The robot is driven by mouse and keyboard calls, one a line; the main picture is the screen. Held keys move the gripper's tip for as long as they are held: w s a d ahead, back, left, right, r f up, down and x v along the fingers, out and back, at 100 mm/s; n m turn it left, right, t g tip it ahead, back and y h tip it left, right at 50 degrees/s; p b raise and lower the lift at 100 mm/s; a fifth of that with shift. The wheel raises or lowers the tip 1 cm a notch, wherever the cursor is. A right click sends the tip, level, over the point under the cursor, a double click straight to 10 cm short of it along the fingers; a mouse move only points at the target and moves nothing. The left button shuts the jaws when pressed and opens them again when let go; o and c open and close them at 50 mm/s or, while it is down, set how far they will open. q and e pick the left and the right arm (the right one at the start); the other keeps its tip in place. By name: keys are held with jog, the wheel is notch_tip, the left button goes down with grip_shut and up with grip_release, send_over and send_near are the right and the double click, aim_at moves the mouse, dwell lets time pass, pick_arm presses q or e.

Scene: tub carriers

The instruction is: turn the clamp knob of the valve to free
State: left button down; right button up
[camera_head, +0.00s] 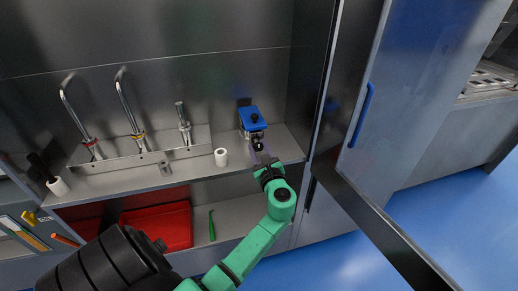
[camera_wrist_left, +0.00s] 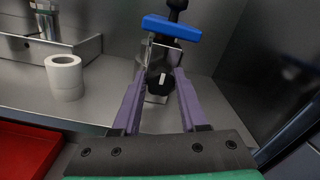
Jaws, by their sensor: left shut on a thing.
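The valve (camera_head: 249,121) stands at the right end of the steel shelf, with a blue top part. In the left wrist view its blue bar (camera_wrist_left: 172,28) lies across a shiny metal body (camera_wrist_left: 158,55). A dark clamp knob (camera_wrist_left: 156,88) with a white mark sits low on the front of the valve. My left gripper (camera_head: 259,149) reaches the valve from the front. Its two purple fingers (camera_wrist_left: 160,80) are closed on the knob from both sides, and the mark stands nearly upright between them. My right gripper is not in view.
A white roll (camera_head: 221,157) stands left of the valve, with a small metal cylinder (camera_head: 165,168) further left. Tall bent metal pipes (camera_head: 128,103) rise behind. Red trays (camera_head: 165,225) and a green tool (camera_head: 212,226) lie below. An open cabinet door (camera_head: 372,130) bounds the right side.

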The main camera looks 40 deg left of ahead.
pick_arm(q)
jog(key=shift+f, duration=0.1)
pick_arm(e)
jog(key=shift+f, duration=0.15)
